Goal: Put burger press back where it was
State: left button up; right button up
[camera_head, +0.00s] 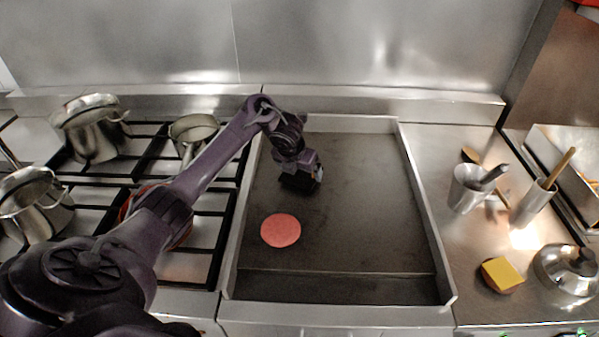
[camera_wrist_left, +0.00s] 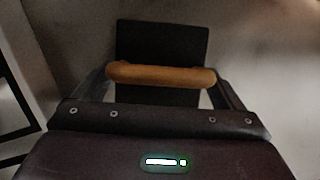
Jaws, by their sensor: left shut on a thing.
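The burger press shows in the left wrist view as a flat black plate (camera_wrist_left: 162,38) with a wooden bar handle (camera_wrist_left: 160,75). My left gripper (camera_wrist_left: 161,78) is shut on that handle, one finger at each side. In the head view the black press (camera_head: 297,184) is mostly hidden under my left gripper (camera_head: 308,168), over the back middle of the griddle (camera_head: 370,200). I cannot tell whether the plate touches the griddle. My right gripper is not in view.
A pink patty (camera_head: 281,230) lies on the griddle, in front of the press. The griddle's right half is clear. On the right counter stand utensil cups (camera_head: 468,188), a cheese-topped patty (camera_head: 502,274) and a metal dome (camera_head: 565,272). Pots (camera_head: 92,130) stand on the left stove.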

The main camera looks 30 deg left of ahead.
pick_arm(q)
jog(key=shift+w+f, duration=0.15)
jog(key=shift+f, duration=0.05)
jog(key=shift+f, duration=0.1)
jog(key=o, duration=1.1)
jog(key=shift+f, duration=0.1)
